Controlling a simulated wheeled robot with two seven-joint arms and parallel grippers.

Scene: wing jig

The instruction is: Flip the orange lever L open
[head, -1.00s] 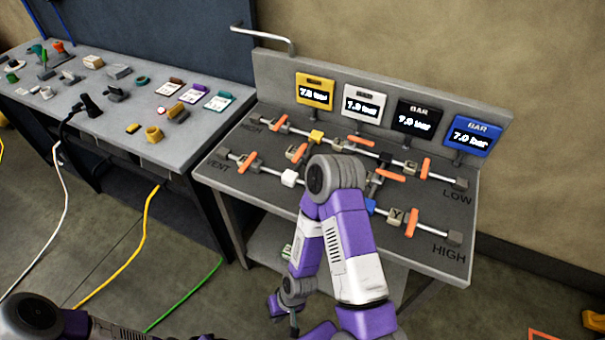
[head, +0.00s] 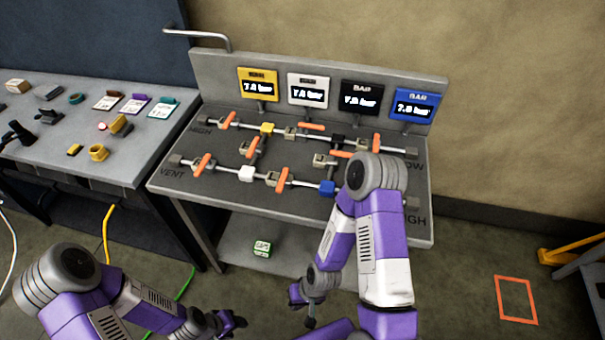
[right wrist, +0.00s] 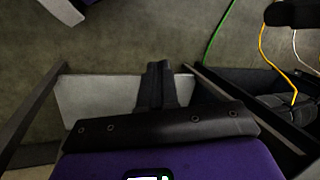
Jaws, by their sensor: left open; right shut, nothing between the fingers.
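Several orange levers sit on the pipes of the grey valve bench: one at the upper left (head: 221,117), one at the lower left (head: 202,165), one on the left cross pipe (head: 253,146), one on the lower pipe (head: 282,180), one at the upper middle (head: 311,126) and one at the upper right (head: 385,142). Their letters are too small to read, so I cannot tell which is L. My right arm hides the lower right pipe. My left gripper (head: 236,320) is open, low in front of the bench. My right gripper (head: 309,322) is shut and empty, pointing down; it also shows in the right wrist view (right wrist: 158,82).
The bench (head: 432,185) carries yellow, white, black and blue gauges along its back panel (head: 225,68). A green-and-white box (head: 262,248) lies on its lower shelf. A side table (head: 75,140) with small parts stands at the left. Cables cross the floor there.

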